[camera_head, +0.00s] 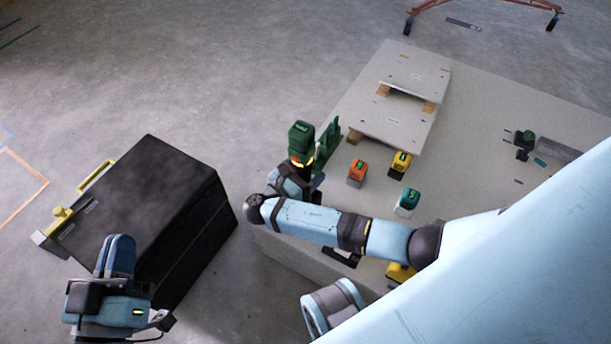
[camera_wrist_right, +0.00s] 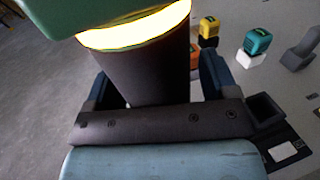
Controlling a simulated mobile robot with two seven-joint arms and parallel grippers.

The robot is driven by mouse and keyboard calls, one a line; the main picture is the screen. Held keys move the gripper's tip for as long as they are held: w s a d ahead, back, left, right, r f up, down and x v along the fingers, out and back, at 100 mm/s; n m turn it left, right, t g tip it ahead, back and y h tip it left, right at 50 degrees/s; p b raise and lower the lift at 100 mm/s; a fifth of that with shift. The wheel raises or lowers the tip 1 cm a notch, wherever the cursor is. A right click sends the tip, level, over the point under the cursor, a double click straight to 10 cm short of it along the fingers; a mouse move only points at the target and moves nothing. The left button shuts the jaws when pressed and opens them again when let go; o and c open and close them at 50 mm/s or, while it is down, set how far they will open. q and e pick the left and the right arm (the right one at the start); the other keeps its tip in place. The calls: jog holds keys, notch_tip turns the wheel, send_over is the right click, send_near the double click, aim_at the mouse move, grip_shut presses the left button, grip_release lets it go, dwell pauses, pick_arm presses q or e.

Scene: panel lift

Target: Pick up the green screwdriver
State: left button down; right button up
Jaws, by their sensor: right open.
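The green screwdriver (camera_head: 301,137) has a green top, a glowing yellow ring and a dark body. It stands out at the table's near left corner in the head view. In the right wrist view the screwdriver (camera_wrist_right: 140,62) fills the upper left, its green top cut off by the frame edge. My right gripper (camera_head: 297,176) is open at the screwdriver, with one blue finger on each side of its dark body. Contact with the fingers cannot be told. My left gripper (camera_head: 117,256) is at the lower left, away from the screwdriver, and I see nothing in it.
A black case (camera_head: 150,195) with a yellow handle lies left. A green upright piece (camera_head: 329,138) stands close beside the screwdriver. Orange (camera_head: 357,171), yellow (camera_head: 400,164) and teal (camera_head: 408,201) topped blocks stand on the table (camera_head: 470,150). Pale panels (camera_head: 395,118) lie behind.

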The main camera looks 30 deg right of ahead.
grip_shut()
pick_arm(q)
jog(key=shift+f, duration=0.1)
pick_arm(e)
jog(key=shift+r, duration=0.1)
jog(key=shift+r, duration=0.15)
